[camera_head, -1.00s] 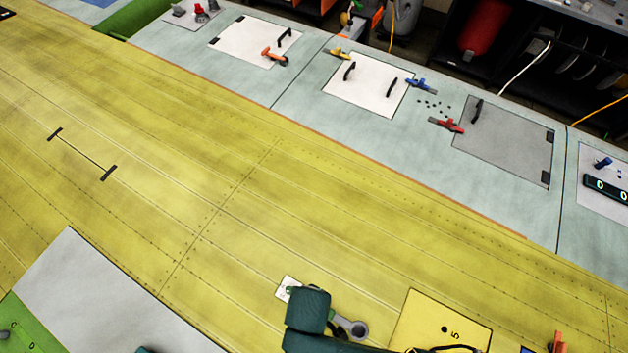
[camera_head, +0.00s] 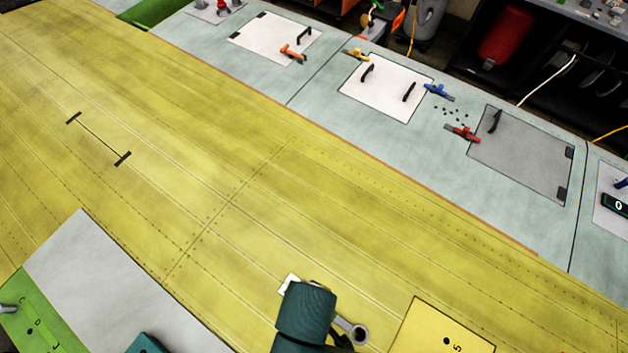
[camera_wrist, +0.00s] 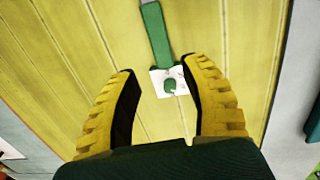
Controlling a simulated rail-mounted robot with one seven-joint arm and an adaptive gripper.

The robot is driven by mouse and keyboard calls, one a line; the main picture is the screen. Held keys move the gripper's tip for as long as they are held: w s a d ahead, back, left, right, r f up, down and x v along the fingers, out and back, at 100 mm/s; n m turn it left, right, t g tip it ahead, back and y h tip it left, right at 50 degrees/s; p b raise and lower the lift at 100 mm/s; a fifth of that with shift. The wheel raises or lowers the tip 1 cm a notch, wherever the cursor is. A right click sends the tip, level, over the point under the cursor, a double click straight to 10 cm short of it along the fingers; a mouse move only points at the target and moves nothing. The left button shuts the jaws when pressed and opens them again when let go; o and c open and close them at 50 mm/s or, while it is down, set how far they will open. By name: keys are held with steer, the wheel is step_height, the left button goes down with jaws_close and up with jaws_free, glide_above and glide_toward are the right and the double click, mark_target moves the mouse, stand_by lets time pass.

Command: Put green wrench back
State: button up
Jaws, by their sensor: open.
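The green wrench shows in the wrist view as a green handle (camera_wrist: 157,35) running up from the white square plate (camera_wrist: 158,87) on the yellow panel.
A grey sheet (camera_head: 110,280) and a green lettered board (camera_head: 42,322) lie at lower left. A yellow panel marked 5 (camera_head: 432,325) is right of the arm. Coloured clamps, including a red one (camera_head: 463,133), sit on the grey far strip.

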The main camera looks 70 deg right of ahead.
step_height(320, 180, up, 2)
steer(key=shift+w, duration=0.1)
stand_by(0.4)
steer(key=w+r+n+t, duration=0.1)
steer(key=w+r+t, duration=1.1)
steer(key=w+r, duration=0.8)
step_height(320, 180, up, 26)
steer(key=w+n+t, duration=0.1)
steer(key=t, duration=0.9)
steer(key=shift+d+f+t, duration=0.15)
steer(key=shift+d+t, duration=0.15)
steer(key=shift+d, duration=0.15)
steer(key=shift+w, duration=0.1)
